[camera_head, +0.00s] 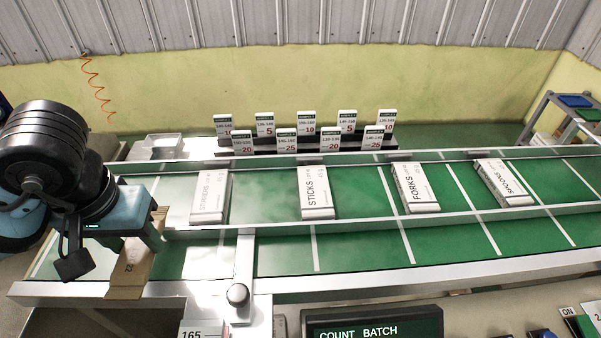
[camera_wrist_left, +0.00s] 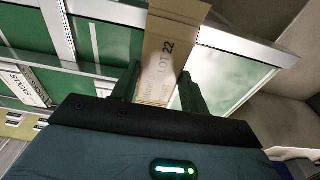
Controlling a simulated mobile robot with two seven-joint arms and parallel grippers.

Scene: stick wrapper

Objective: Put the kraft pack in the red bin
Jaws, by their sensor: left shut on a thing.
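The kraft pack (camera_head: 131,272) is a brown box with dark print, near the left end of the green conveyor. My left gripper (camera_head: 143,228) is shut on it, and its body hides part of the pack. In the left wrist view the kraft pack (camera_wrist_left: 170,50) stands between the two fingers of the left gripper (camera_wrist_left: 158,88), with "LOT 22" readable on it. In the head view its lower end overlaps the conveyor's front metal rail; I cannot tell whether it touches. No red bin shows in either view. My right gripper is not in view.
White packs marked STICKS (camera_head: 314,190), FORKS (camera_head: 414,188) and SPOONS (camera_head: 503,183), plus another white pack (camera_head: 210,193), lie on the green conveyor (camera_head: 285,250) between metal rails. Several number cards (camera_head: 306,123) stand behind. A knobbed bracket (camera_head: 238,293) and display (camera_head: 372,328) are in front.

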